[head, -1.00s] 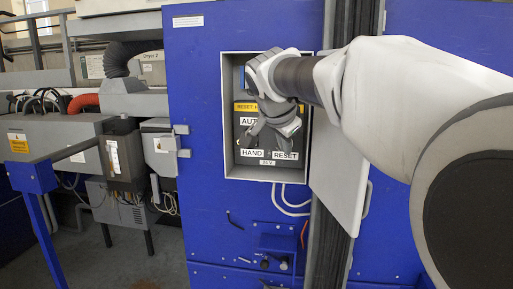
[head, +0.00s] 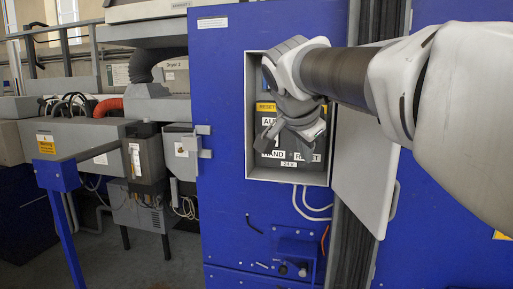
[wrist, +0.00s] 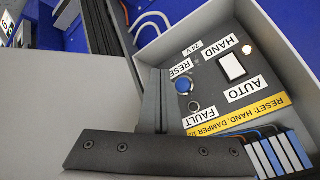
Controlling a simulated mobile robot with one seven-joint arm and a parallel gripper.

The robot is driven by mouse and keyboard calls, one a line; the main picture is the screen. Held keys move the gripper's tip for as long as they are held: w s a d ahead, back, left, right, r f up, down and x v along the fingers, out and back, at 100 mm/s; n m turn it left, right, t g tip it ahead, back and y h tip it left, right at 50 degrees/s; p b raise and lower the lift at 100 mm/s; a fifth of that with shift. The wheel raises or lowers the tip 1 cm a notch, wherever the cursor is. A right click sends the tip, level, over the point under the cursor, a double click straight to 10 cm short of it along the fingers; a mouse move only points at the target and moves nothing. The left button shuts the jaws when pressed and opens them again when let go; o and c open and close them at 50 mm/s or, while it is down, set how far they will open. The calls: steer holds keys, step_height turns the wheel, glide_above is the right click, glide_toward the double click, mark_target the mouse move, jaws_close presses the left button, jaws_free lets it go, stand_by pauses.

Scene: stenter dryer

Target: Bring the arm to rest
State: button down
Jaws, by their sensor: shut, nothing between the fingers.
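My gripper (head: 282,138) is in front of the open control box (head: 250,125) on the blue panel, covering part of its labels. In the wrist view the fingers (wrist: 154,98) are together with nothing between them, in front of the box's edge. That view shows a white rocker switch (wrist: 231,66) between the HAND and AUTO labels, a blue button (wrist: 184,86) by RESET, and a small lit lamp (wrist: 247,48). A dark round fitting (wrist: 194,106) sits near FAULT. I cannot tell the gap between fingers and box face.
The grey box door (head: 363,180) hangs open to the right, under my arm. Dark vertical cables (head: 352,245) run beside the box. A small blue bracket with knobs (head: 296,250) is below. Grey machinery (head: 90,140) stands at left. Coloured terminals (wrist: 278,155) show inside the box.

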stand_by(0.4)
steer(key=s+f+n+g+y, duration=0.1)
steer(key=s+f+n, duration=0.5)
steer(key=s+f, duration=0.4)
steer(key=s+f+n+g+y, duration=0.1)
steer(key=s+f+n+y, duration=0.1)
steer(key=s+f+n, duration=0.4)
steer(key=s+f, duration=0.4)
steer(key=s, duration=0.5)
steer(key=shift+d+y, duration=0.25)
steer(key=shift+y, duration=0.05)
stand_by(0.5)
